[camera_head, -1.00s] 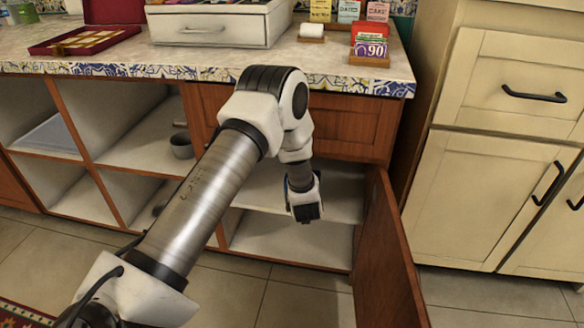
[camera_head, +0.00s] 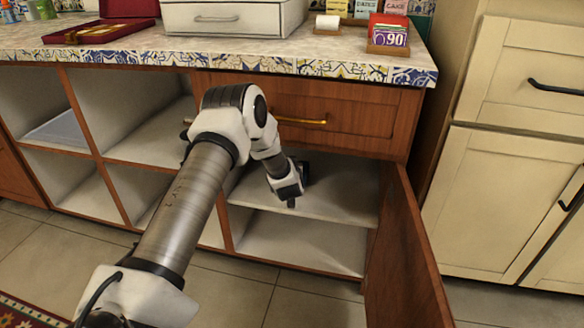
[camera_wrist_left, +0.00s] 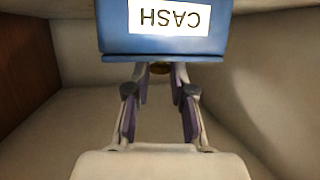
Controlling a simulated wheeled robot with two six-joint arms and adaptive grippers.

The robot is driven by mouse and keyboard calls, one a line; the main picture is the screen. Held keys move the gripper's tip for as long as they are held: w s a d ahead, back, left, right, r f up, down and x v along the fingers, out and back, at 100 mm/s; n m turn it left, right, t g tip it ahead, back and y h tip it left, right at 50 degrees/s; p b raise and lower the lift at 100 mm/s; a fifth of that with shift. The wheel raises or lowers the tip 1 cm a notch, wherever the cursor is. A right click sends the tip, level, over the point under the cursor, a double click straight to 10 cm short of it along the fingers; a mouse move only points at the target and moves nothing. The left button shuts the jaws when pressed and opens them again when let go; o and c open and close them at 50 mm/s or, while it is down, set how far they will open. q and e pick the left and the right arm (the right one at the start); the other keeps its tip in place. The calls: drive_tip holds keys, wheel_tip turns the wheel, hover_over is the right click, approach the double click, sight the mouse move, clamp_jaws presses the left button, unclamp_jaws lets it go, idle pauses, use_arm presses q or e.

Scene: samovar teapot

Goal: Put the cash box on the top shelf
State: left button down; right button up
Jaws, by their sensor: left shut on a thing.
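The cash box (camera_wrist_left: 230,28) is blue with a white label reading CASH, upside down in the left wrist view. My left gripper (camera_wrist_left: 159,80) is shut on it at its near side, where a small brass-coloured part shows between the fingers. In the head view my left gripper (camera_head: 298,180) reaches into the open cupboard, over the upper shelf (camera_head: 340,203). The box is hidden there behind my arm and gripper. I cannot tell whether the box touches the shelf. My right gripper is not in view.
The wooden cupboard door (camera_head: 405,255) stands open on the right. The lower shelf (camera_head: 310,245) looks empty. A drawer with a brass handle (camera_head: 300,121) is just above the opening. Open cubbies lie to the left. The counter (camera_head: 240,55) holds several items.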

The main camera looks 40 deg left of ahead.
use_arm(q)
drive_tip(key=shift+f, duration=0.1)
drive_tip(key=c, duration=1)
unclamp_jaws()
